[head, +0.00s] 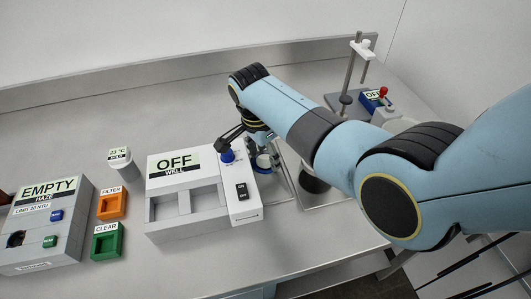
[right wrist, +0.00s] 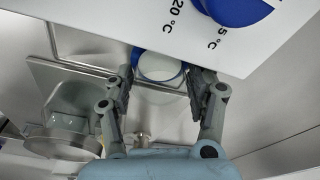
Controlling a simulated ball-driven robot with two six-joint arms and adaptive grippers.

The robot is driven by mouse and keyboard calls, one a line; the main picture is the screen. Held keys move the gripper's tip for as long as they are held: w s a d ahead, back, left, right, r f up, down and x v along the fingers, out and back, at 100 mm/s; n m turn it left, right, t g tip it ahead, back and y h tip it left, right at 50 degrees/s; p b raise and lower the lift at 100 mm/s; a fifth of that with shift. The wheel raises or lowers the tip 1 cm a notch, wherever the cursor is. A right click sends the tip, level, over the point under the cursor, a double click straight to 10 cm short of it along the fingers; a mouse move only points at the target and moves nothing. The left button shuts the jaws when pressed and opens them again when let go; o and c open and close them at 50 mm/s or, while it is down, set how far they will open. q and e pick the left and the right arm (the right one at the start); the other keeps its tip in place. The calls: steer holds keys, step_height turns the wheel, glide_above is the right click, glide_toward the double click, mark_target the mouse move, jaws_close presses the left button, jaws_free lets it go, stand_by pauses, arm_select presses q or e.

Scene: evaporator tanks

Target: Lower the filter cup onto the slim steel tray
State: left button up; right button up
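The filter cup, white inside with a blue rim, is between the fingertips of my right gripper (head: 265,157), just right of the grey well block. Whether the cup's bottom touches the tray is hidden. My left gripper is not in view.
The well block (head: 187,228) with its blue knob (head: 227,156) is very close left of the gripper. A second steel tray (head: 322,201) with a dark-looking vessel (head: 314,182) is to the right. A stand (head: 348,85) is behind. Filter (head: 111,205) and clear (head: 107,242) boxes are left.

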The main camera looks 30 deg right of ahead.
steer(key=o, duration=0.3)
steer(key=shift+r, duration=0.1)
step_height(320, 180, up, 10)
stand_by(0.4)
stand_by(0.3)
